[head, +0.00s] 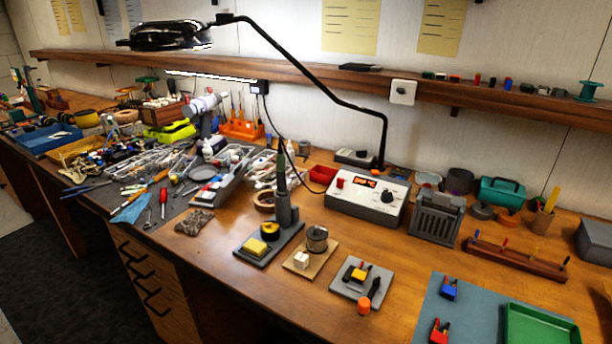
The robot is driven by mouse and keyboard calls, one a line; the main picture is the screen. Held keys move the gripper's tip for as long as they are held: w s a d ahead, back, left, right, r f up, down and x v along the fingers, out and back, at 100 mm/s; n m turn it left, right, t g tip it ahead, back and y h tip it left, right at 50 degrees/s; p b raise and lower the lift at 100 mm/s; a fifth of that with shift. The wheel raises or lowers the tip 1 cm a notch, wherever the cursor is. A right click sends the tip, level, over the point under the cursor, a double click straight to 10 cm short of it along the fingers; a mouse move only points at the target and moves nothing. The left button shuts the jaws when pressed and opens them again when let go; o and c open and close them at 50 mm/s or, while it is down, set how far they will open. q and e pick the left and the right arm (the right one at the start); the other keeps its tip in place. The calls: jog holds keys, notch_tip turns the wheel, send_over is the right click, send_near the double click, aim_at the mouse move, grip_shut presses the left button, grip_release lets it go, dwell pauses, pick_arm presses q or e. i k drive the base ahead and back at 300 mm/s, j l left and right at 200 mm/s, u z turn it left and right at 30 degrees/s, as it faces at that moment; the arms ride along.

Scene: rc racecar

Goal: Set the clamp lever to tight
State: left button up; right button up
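A small grey plate (346,288) lies on the wooden bench in front of the soldering station. A small fixture (357,274) with orange, red and black parts sits on it. A black bar (374,289) stands at its right, and an orange knob-like piece (364,307) is at the plate's front edge. This may be the clamp and its lever, but the parts are too small to tell, as is the lever's setting. Neither of my grippers is in view.
A soldering station (367,199) stands behind. An iron stand (268,240) and a board with a metal cup (317,239) are to the left. A blue-grey mat (477,300) with small blue and red items and a green tray (540,327) is to the right. A black lamp arm arches above.

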aim_at(365, 303)
jog(key=k+j, duration=0.1)
jog(key=j, duration=0.3)
jog(key=k+j, duration=0.1)
jog(key=j, duration=0.25)
jog(key=k+j+z, duration=0.1)
jog(key=j, duration=0.3)
jog(key=k+j, duration=0.1)
jog(key=j, duration=0.3)
jog(key=k+j, duration=0.1)
jog(key=j, duration=0.25)
